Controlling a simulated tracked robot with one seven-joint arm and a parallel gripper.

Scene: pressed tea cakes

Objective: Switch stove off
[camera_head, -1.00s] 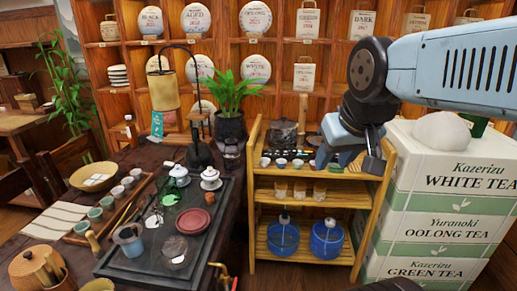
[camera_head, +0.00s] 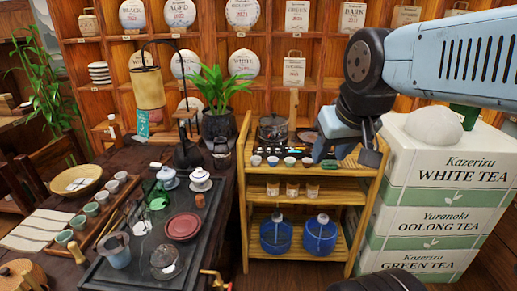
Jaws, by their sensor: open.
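A dark pot-like object (camera_head: 272,131) stands at the back of the top shelf of a wooden cart; it may be the stove or a pot on it, but I cannot tell. No switch or flame can be made out. My gripper (camera_head: 348,160) is pointed downward at the right end of that shelf, in front of it in the picture. It is open and empty, and right of the dark pot. A dark kettle (camera_head: 188,154) also stands at the back of the tea table, under a hanging lantern-like holder; what is beneath it is unclear.
The wooden cart (camera_head: 250,190) holds small cups, glasses and two blue vessels. Stacked tea boxes (camera_head: 445,215) stand close on the right. The dark tea table (camera_head: 215,235) with cups and teapots is on the left. A plant (camera_head: 215,95) stands behind. Floor shows between table and cart.

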